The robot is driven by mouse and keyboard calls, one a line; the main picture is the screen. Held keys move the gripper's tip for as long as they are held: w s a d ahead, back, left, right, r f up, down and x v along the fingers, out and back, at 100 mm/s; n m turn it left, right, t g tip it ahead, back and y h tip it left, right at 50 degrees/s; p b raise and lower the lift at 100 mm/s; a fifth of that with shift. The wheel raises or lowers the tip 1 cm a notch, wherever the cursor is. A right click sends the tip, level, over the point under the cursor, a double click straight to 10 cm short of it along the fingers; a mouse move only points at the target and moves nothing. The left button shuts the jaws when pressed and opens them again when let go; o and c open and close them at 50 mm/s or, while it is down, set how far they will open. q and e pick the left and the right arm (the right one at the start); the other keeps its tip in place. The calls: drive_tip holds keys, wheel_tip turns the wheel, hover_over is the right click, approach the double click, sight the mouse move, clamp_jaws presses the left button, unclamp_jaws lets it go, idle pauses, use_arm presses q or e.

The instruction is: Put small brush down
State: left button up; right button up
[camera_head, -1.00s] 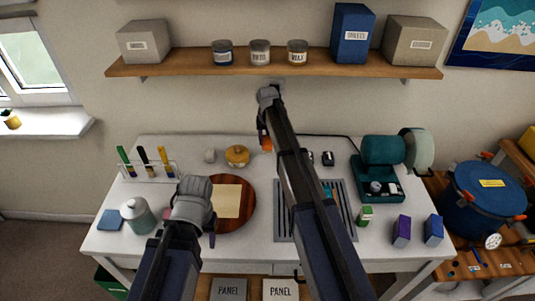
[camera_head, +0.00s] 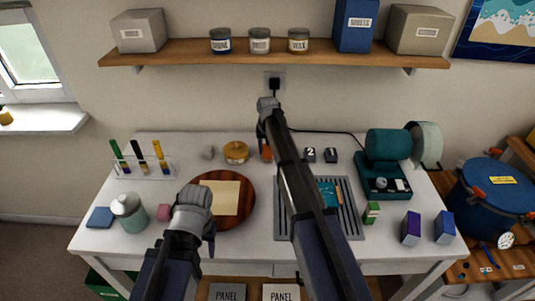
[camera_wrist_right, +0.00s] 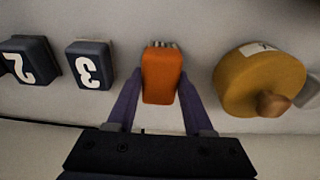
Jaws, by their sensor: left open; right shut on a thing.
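The small brush, an orange block with short grey bristles, is between the purple fingers of my right gripper (camera_wrist_right: 154,100) in the right wrist view; its orange body (camera_wrist_right: 161,76) shows clearly there. In the head view only a bit of its orange (camera_head: 267,153) shows beside my right arm, at the back of the white table (camera_head: 150,240). I cannot tell whether the bristles touch the table. My right gripper is shut on the brush. My left gripper (camera_head: 211,243) is open and empty over the front of the table, near the round wooden board (camera_head: 236,217).
A yellow lidded pot (camera_head: 236,153) stands left of the brush. Dark numbered blocks (camera_head: 310,155) stand to its right. A slotted grey tray (camera_head: 348,215) lies in front, partly behind my right arm. The wall with a socket (camera_head: 275,82) is close behind.

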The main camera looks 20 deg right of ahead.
use_arm(q)
drive_tip(key=shift+r, duration=0.1)
use_arm(e)
drive_tip(key=shift+r, duration=0.1)
use_arm(q)
drive_tip(key=shift+f, duration=0.25)
use_arm(e)
drive_tip(key=o, duration=0.7)
drive_tip(key=shift+f, duration=0.25)
use_arm(q)
drive_tip(key=shift+r, duration=0.1)
use_arm(e)
drive_tip(key=shift+o, duration=0.9)
drive_tip(key=shift+s+r, duration=0.1)
drive_tip(key=o, duration=0.3)
